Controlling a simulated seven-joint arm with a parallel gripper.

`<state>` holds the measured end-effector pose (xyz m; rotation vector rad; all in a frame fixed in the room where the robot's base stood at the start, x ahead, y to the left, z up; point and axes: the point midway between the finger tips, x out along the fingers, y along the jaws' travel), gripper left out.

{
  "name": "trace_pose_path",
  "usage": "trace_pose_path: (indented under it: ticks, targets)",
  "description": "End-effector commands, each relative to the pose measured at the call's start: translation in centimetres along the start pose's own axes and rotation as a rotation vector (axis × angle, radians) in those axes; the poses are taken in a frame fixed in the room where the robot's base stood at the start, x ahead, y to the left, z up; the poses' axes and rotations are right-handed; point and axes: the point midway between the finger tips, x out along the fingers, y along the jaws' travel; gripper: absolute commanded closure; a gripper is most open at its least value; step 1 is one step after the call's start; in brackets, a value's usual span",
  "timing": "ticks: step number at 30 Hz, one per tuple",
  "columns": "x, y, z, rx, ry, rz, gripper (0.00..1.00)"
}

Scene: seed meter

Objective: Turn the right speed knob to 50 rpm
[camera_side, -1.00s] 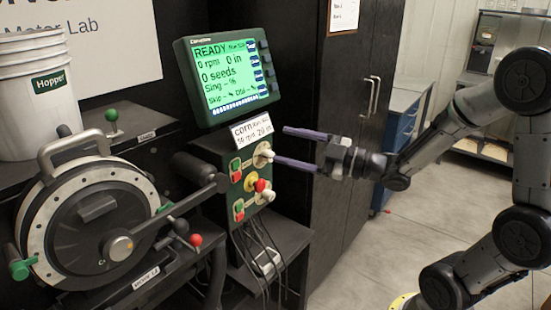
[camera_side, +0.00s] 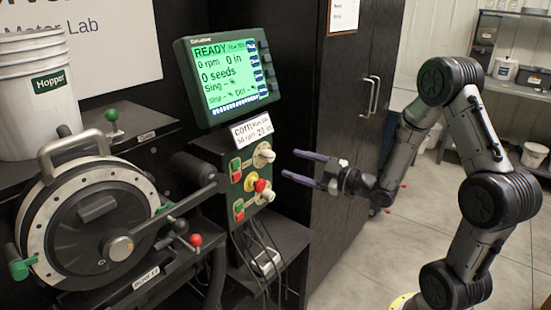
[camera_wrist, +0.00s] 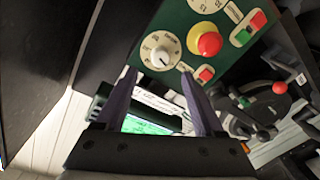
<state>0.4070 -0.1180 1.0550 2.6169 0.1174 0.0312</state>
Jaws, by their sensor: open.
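The upper white knob (camera_side: 264,154) sits on the green control panel (camera_side: 251,170); the lower white knob (camera_side: 267,194) is on the same panel. I cannot read which one is the right speed knob. In the wrist view, a white knob with a numbered dial (camera_wrist: 160,52) lies just beyond the fingertips; its exact setting is too small to read. My gripper (camera_side: 288,164) is open and empty, to the right of the panel and clear of the knobs. In the wrist view its fingers (camera_wrist: 158,74) spread on either side below that dial. The display (camera_side: 228,77) reads READY and 0 rpm.
A red and yellow stop button (camera_wrist: 208,43) sits close beside the dial. Red and green switches (camera_side: 237,170) line the panel's left side. A card reading corn, 50 rpm (camera_side: 252,131) stands above the panel. A dark cabinet (camera_side: 335,110) is behind my gripper; cables hang below the panel.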

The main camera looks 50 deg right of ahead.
Motion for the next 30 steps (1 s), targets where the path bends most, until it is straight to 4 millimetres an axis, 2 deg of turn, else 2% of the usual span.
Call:
trace_pose_path:
  ticks: [1, 6, 12, 24, 30]
  targets:
    - [1.2, -0.2, -0.1, 0.000, 0.003, -0.005, 0.30]
    - [4.2, -0.1, -0.1, 0.000, 0.002, -0.002, 0.30]
    - [6.3, -0.1, 0.0, 0.001, 0.000, -0.001, 0.30]
    - [7.0, 0.0, 0.0, 0.001, 0.000, 0.001, 0.30]
    - [6.9, 0.0, 0.0, 0.001, 0.000, 0.001, 0.66]
